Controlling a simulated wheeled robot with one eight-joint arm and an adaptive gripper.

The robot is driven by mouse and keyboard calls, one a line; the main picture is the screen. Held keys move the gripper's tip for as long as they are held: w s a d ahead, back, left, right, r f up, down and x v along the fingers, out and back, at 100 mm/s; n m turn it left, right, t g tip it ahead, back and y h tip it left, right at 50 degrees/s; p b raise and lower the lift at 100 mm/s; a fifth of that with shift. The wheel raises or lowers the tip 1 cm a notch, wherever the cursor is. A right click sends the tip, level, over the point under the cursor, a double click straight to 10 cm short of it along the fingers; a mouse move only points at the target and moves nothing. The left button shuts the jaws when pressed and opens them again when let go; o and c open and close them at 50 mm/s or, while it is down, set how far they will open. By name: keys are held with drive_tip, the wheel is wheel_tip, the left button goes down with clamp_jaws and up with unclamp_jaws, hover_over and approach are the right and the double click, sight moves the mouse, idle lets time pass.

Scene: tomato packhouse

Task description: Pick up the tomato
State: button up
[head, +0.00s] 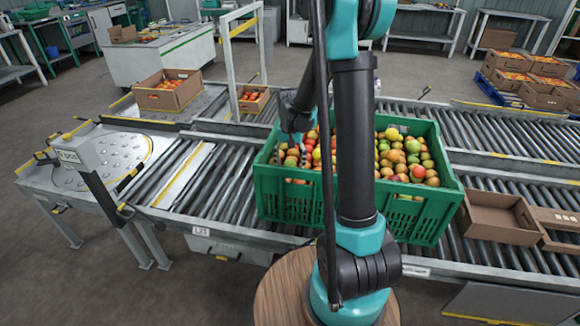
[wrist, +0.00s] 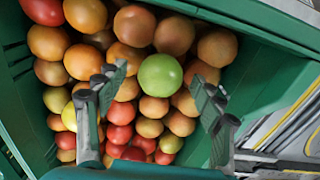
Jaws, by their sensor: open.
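Many tomatoes, red, orange, yellow and green, fill the green crate (head: 285,205) on the roller conveyor; which one is meant cannot be told. In the wrist view a round green tomato (wrist: 160,75) lies on top of the heap, framed between and slightly beyond the finger tips. My gripper (wrist: 158,88) is open and empty over the crate, with one finger on each side. In the head view my gripper (head: 292,140) is at the crate's left part, partly hidden by my arm. My arm also hides the crate's middle.
The crate wall (wrist: 285,60) stands close to the right finger. An empty cardboard box (head: 497,222) is right of the crate. A cardboard box of tomatoes (head: 150,97) stands at the back left. The rollers (head: 222,180) left of the crate are clear.

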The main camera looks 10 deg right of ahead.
drive_tip(key=shift+c, duration=0.4)
drive_tip(key=c, duration=0.8)
drive_tip(key=shift+r, duration=0.15)
